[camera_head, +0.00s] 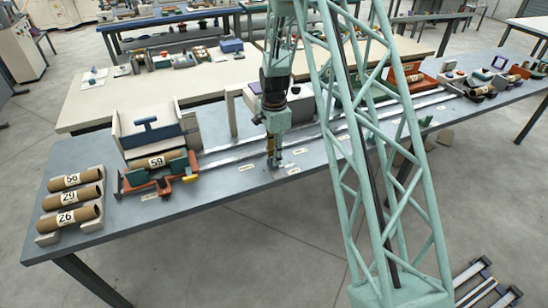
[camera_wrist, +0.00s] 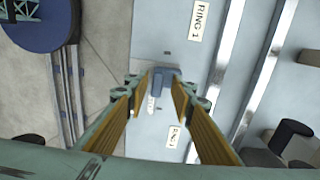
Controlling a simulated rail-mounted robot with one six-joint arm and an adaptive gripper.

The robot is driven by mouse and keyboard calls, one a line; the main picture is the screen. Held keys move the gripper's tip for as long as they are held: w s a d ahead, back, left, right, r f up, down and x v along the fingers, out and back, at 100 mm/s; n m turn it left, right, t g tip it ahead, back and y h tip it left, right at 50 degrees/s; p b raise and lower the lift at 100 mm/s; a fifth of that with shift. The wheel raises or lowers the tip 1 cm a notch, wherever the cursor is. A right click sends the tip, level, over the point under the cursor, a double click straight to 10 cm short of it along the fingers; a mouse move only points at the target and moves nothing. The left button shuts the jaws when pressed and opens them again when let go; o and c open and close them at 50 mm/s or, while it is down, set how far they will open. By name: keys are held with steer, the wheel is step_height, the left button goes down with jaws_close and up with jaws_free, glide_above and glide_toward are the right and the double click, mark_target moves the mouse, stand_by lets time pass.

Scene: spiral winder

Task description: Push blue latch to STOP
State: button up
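A small grey-blue latch (camera_wrist: 162,82) sits on the grey-blue table top in the wrist view, between my fingertips in the picture. A small white label (camera_wrist: 151,105) lies right beside it, its lettering too small to read surely. My gripper (camera_wrist: 161,92) is open, with yellowish inner pads on both sides of the latch; whether they touch it I cannot tell. In the head view my gripper (camera_head: 273,158) points down close to the table (camera_head: 235,205). The latch is too small or hidden to make out there.
Long metal rails (camera_head: 335,128) run along the table behind my gripper. At the left are a carriage (camera_head: 150,125), a red-orange holder with tube 59 (camera_head: 157,161), and tubes 56, 29 and 26 (camera_head: 68,216). The label RING 1 (camera_wrist: 202,18) lies near the latch.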

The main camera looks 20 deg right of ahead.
step_height(320, 180, up, 11)
steer(key=shift+r, duration=0.15)
stand_by(0.6)
stand_by(0.3)
steer(key=shift+r, duration=0.1)
steer(key=s+a+r+n+t, duration=0.1)
steer(key=s+a+r+n, duration=0.35)
steer(key=s+r, duration=0.7)
steer(key=s+a+r+n+t, duration=0.1)
steer(key=s+a+r+n, duration=0.35)
steer(key=s+r, duration=0.7)
steer(key=s+a+r+n, duration=0.2)
steer(key=s+n, duration=0.1)
steer(key=s, duration=0.5)
steer(key=s+a+r+n+t+b, duration=0.1)
steer(key=s+r+n, duration=0.2)
steer(key=s, duration=0.6)
steer(key=s+a+r+n+t, duration=0.1)
steer(key=s+a+r+n, duration=0.1)
steer(key=s, duration=0.7)
steer(key=shift+a+r+n+b, duration=0.3)
steer(key=shift+r+n+b, duration=0.1)
steer(key=shift+n, duration=0.1)
